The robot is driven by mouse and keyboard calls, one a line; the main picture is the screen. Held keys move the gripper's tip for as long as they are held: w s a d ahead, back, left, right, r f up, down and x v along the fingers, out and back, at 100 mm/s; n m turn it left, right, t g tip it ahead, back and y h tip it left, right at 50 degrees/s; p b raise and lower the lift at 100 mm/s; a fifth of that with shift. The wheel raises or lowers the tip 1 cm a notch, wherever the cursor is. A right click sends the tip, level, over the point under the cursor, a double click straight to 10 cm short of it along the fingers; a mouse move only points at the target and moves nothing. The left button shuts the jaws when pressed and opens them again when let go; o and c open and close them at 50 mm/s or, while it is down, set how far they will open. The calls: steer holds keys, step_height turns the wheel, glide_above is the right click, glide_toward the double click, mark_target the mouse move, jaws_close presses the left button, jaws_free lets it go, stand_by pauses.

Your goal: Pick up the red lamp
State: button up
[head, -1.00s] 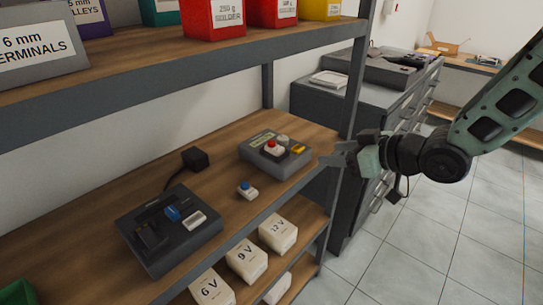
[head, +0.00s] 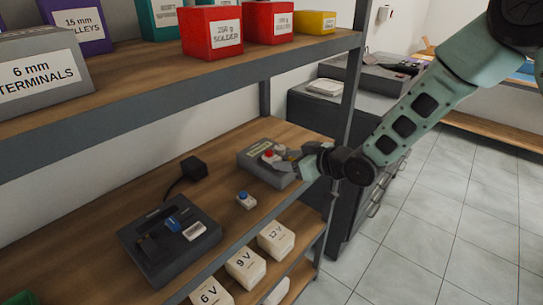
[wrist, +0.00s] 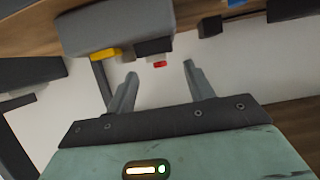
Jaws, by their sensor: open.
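The red lamp (head: 268,154) is a small red dome on a pale base, set on a grey box (head: 247,158) on the middle shelf. In the wrist view a small red piece, likely the lamp (wrist: 160,64), shows between the fingertips and beside a dark block. My gripper (head: 287,160) is open and empty. It reaches in from the right, with its fingers close to the lamp at the box's right side. The fingers cover part of the box top in the head view. I cannot tell whether they touch anything.
A small blue-topped lamp (head: 245,199) stands in front of the box. A black device (head: 170,248) and a black adapter (head: 194,168) sit left on the shelf. The upper shelf (head: 200,58) overhangs, and a grey upright (head: 352,98) stands beside my arm.

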mark_target(272, 157)
steer(key=p+x, duration=0.1)
steer(key=x, duration=0.3)
steer(key=shift+w, duration=0.2)
steer(key=shift+f, duration=0.1)
steer(key=c, duration=1.1)
steer(key=shift+c, duration=0.2)
